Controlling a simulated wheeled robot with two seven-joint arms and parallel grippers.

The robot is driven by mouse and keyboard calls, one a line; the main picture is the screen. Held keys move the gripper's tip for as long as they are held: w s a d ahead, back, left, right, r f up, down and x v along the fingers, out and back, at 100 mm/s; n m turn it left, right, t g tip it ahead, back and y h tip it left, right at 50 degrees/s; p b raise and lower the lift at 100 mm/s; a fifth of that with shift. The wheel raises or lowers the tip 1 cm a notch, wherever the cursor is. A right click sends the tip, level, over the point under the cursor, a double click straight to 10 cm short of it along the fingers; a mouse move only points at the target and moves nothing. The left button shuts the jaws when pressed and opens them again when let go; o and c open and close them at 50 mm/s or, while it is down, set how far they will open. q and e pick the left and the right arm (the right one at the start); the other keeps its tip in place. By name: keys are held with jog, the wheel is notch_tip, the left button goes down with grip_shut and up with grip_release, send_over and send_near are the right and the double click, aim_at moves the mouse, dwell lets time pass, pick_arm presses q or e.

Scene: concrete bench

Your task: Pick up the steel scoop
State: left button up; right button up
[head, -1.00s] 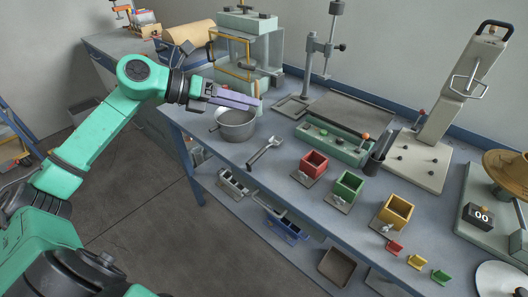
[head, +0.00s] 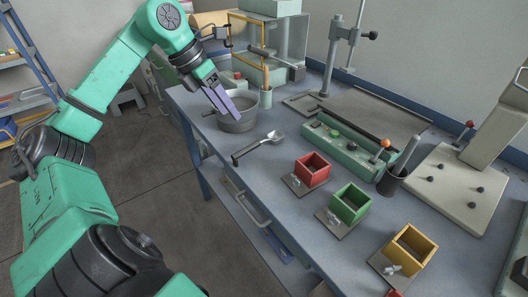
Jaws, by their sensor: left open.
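The steel scoop (head: 258,147) lies flat on the blue-grey bench, near its front edge. Its dark handle points to the lower left and its shiny bowl to the upper right. My left gripper (head: 226,104) is open and empty, with purple fingers angled down to the right. It overlaps the round grey pan (head: 238,122) in the picture, behind and left of the scoop, and is apart from the scoop. I cannot tell whether the fingertips are inside the pan or above it. My right gripper is out of view.
Red (head: 312,170), green (head: 349,203) and yellow (head: 409,250) open boxes stand right of the scoop. A green control box (head: 345,146) with knobs and a dark cup (head: 391,182) stand behind them. The bench around the scoop is clear.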

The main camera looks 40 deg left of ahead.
pick_arm(q)
jog(key=x, duration=0.4)
jog(key=p+x, duration=0.1)
jog(key=x, duration=0.3)
jog(key=p+x, duration=0.1)
jog(key=x, duration=0.3)
jog(key=shift+w+d+f, duration=0.1)
jog(key=shift+d+f, duration=0.15)
jog(key=shift+d, duration=0.15)
jog(key=shift+w+f, duration=0.1)
jog(key=shift+f, duration=0.1)
grip_shut()
